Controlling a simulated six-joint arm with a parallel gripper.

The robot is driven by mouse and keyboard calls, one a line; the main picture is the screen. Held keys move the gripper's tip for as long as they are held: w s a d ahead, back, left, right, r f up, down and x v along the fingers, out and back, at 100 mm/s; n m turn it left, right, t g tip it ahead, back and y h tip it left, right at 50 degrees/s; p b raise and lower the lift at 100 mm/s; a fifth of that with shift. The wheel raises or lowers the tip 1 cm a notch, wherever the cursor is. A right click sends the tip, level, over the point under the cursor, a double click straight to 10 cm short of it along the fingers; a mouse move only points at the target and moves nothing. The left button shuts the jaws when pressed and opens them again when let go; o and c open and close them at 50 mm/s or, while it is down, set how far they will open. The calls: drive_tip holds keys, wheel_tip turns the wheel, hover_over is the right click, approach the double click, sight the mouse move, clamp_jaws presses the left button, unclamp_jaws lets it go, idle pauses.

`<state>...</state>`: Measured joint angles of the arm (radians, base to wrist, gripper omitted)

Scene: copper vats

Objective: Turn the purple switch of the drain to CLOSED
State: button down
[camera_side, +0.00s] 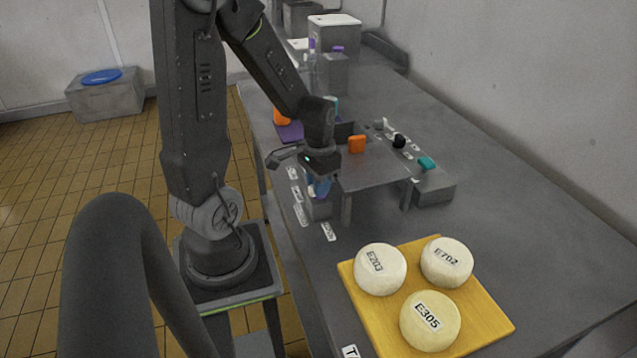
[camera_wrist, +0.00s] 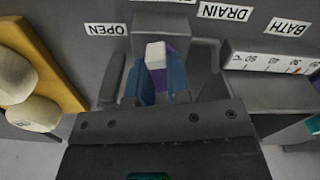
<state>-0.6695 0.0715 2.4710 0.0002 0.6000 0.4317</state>
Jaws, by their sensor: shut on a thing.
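The purple switch (camera_wrist: 157,74) of the drain shows in the wrist view between my blue fingertips, with a white-topped block (camera_wrist: 156,53) at its upper end. My gripper (camera_wrist: 162,82) is shut on the switch. It also shows in the side view (camera_side: 320,187), low at the near left edge of the bench, where it hides the switch. In the wrist view, the OPEN label (camera_wrist: 106,30) lies up and left of the switch. The DRAIN label (camera_wrist: 223,12) lies up and right. Another label above the switch is cut off, and no CLOSED label is readable.
A BATH label (camera_wrist: 287,27) and a numbered scale (camera_wrist: 270,63) are right of the switch. In the side view, a raised grey plate (camera_side: 372,172) with an orange block (camera_side: 357,144) stands beside my gripper. A yellow board (camera_side: 492,318) with three round cheeses lies in front.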

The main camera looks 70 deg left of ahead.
drive_tip(key=shift+m, duration=1.3)
drive_tip(key=c, duration=1.4)
unclamp_jaws()
drive_tip(key=shift+o, duration=0.2)
drive_tip(key=shift+r, duration=0.1)
wheel_tip(320, 180, up, 14)
